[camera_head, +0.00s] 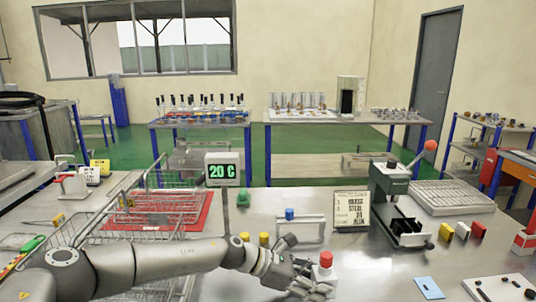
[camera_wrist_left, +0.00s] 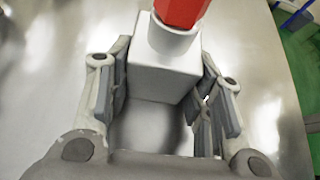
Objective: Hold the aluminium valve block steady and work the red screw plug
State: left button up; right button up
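The valve block (camera_head: 325,277) is a small white-grey cube on the metal bench, with the red screw plug (camera_head: 326,259) on top in a round collar. In the left wrist view the block (camera_wrist_left: 160,84) fills the gap between my left fingers, and the plug (camera_wrist_left: 181,12) is cut off by the top edge. My left gripper (camera_head: 311,285) reaches the block from the left at bench height, with its pads along two opposite sides. My right gripper is not in view.
A wire basket (camera_head: 180,215) and a display reading 20 C (camera_head: 222,171) stand left. A lever press (camera_head: 395,205) and a notice card (camera_head: 351,209) are behind. A blue card (camera_head: 429,288) and a white tray (camera_head: 500,288) lie right. Bare bench separates the block from them.

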pick_arm(q)
jog(key=o, duration=0.4)
jog(key=shift+s+f, duration=0.25)
jog(key=shift+f, duration=0.1)
jog(key=shift+w, duration=0.1)
jog(key=shift+w+a, duration=0.1)
jog(key=shift+r, duration=0.1)
